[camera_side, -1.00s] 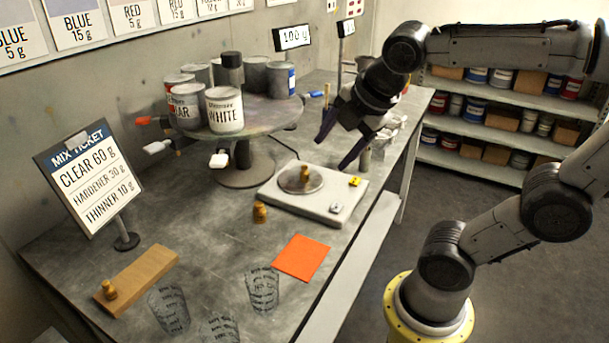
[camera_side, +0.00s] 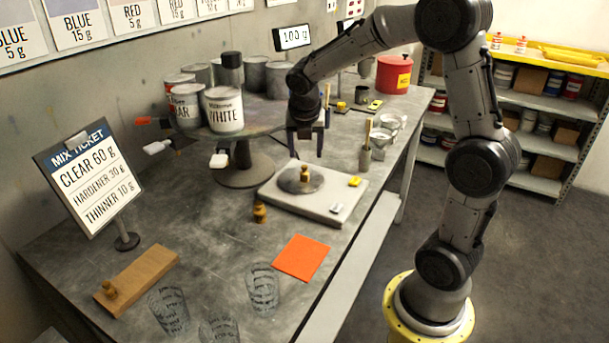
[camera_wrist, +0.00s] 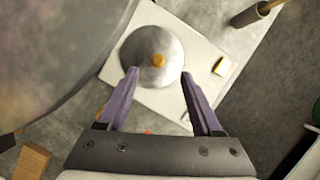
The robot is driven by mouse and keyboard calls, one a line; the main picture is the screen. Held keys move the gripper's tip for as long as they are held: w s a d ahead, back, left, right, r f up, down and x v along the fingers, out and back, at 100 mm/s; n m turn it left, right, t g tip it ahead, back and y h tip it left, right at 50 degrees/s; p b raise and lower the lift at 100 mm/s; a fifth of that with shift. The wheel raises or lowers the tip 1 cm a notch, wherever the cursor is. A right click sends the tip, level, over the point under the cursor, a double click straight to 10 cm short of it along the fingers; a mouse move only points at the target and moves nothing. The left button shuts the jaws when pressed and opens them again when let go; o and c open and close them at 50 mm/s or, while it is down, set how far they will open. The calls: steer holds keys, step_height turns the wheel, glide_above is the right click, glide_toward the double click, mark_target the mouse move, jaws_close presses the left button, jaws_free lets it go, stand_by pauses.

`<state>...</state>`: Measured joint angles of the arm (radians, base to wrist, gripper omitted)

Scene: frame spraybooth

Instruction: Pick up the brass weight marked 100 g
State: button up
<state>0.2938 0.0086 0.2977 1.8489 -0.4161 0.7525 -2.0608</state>
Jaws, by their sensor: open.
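A small brass weight (camera_side: 305,174) stands on the round pan (camera_side: 287,184) of the white scale (camera_side: 335,204). The display (camera_side: 292,37) reads 100 g; I cannot read any mark on the weight itself. The weight also shows in the wrist view (camera_wrist: 158,60). My gripper (camera_side: 306,147) is open and empty, pointing down above the scale. In the wrist view its fingertips (camera_wrist: 160,76) are spread apart, with the weight between and just beyond them. A second brass weight (camera_side: 260,212) stands on the table, and a third (camera_side: 109,290) on a wooden board (camera_side: 145,272).
A round stand with several paint cans, including a white can (camera_side: 224,108), is left of my gripper. A pestle-like tool (camera_side: 366,142) and cups (camera_side: 391,121) stand to the right.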

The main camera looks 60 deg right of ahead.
mark_target(304, 168)
steer(key=x, duration=0.3)
steer(key=shift+a+x, duration=0.2)
steer(key=shift+x, duration=1.15)
steer(key=shift+a+x, duration=0.2)
steer(key=shift+x, duration=1.2)
steer(key=shift+f, duration=0.1)
jaws_close()
